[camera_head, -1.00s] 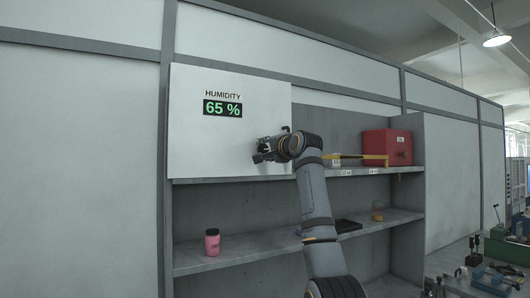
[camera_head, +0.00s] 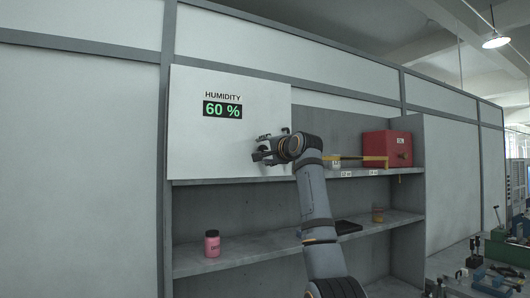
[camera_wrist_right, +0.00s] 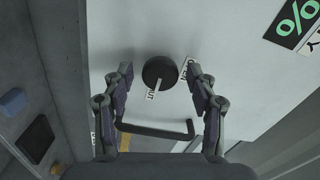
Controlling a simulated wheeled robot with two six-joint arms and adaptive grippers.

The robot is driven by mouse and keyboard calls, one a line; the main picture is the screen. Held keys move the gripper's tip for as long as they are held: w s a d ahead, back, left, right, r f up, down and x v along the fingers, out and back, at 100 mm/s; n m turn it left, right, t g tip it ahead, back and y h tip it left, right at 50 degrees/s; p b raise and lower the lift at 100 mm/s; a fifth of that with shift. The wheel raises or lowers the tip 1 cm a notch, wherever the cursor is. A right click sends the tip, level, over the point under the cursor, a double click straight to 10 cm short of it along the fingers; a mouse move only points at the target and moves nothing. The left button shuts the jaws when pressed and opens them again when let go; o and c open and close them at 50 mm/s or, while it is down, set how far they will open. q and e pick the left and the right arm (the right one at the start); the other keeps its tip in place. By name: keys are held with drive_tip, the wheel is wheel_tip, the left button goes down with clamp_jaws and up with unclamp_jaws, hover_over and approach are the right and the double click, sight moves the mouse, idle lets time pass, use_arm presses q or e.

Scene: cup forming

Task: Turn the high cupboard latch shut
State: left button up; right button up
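The latch is a round black knob (camera_wrist_right: 160,73) on the white cupboard door (camera_head: 205,140). In the right wrist view its white pointer mark faces down, towards a small label (camera_wrist_right: 152,95) whose lettering seems to end in "UT". A second label (camera_wrist_right: 186,69) is at the knob's right and partly hidden. My right gripper (camera_wrist_right: 161,72) is open, with one finger on each side of the knob and visible gaps between. In the head view my right gripper (camera_head: 262,149) is at the door's lower right and the knob is hidden. My left gripper is not in view.
A black bar handle (camera_wrist_right: 155,131) is on the door, between my fingers and below the knob in the wrist view. A red box (camera_head: 387,146) stands on the upper shelf at right. A pink jar (camera_head: 212,244) stands on the lower shelf. The door carries a humidity display (camera_head: 222,110).

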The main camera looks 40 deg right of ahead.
drive_tip(key=s+a, duration=0.2)
drive_tip(key=s, duration=0.9)
drive_tip(key=shift+s, duration=0.4)
